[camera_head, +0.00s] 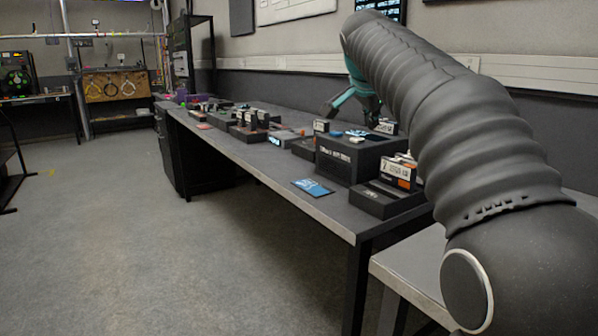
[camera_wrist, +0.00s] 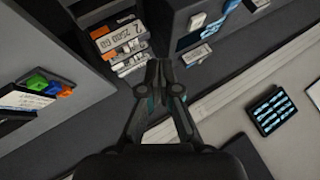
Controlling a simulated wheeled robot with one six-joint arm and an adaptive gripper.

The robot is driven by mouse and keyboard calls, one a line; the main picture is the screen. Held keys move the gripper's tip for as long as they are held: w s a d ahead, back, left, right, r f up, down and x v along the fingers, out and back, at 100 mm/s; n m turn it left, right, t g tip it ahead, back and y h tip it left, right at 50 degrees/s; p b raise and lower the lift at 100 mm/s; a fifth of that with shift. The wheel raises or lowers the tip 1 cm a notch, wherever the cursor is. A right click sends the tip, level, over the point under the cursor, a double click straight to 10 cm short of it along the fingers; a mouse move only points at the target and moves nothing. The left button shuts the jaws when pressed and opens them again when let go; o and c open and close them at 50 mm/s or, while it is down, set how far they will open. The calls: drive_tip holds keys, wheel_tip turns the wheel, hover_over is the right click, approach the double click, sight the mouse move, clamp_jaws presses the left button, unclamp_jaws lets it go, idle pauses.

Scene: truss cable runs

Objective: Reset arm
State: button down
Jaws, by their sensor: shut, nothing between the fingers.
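My arm, in a dark ribbed sleeve, reaches across the right of the head view over the long workbench (camera_head: 270,163). My gripper (camera_head: 333,108) shows small beside the arm, above the bench near the back wall. In the wrist view my gripper (camera_wrist: 164,68) is in the middle, its fingertips together with nothing between them. Beyond the fingertips lie white and orange labelled boxes (camera_wrist: 118,38). I cannot tell whether the fingertips touch anything.
A dark box (camera_head: 350,157) and a low holder with orange-and-white boxes (camera_head: 385,198) stand at the bench's near end. A blue card (camera_head: 312,187) lies near the front edge. Several small items line the bench farther off. The floor (camera_head: 150,240) at left is clear.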

drive_tip(key=s+f+n+g+y, duration=0.1)
drive_tip(key=s+f+n, duration=0.5)
drive_tip(key=s+f, duration=0.9)
drive_tip(key=s+f+n+g+y, duration=0.1)
drive_tip(key=s+f+n, duration=0.5)
drive_tip(key=s+f, duration=0.9)
drive_tip(key=s+y, duration=0.1)
drive_tip(key=s, duration=0.5)
drive_tip(key=shift+s+f+n+g, duration=0.25)
drive_tip(key=shift+s+n+g, duration=0.05)
drive_tip(key=shift+s+g, duration=0.1)
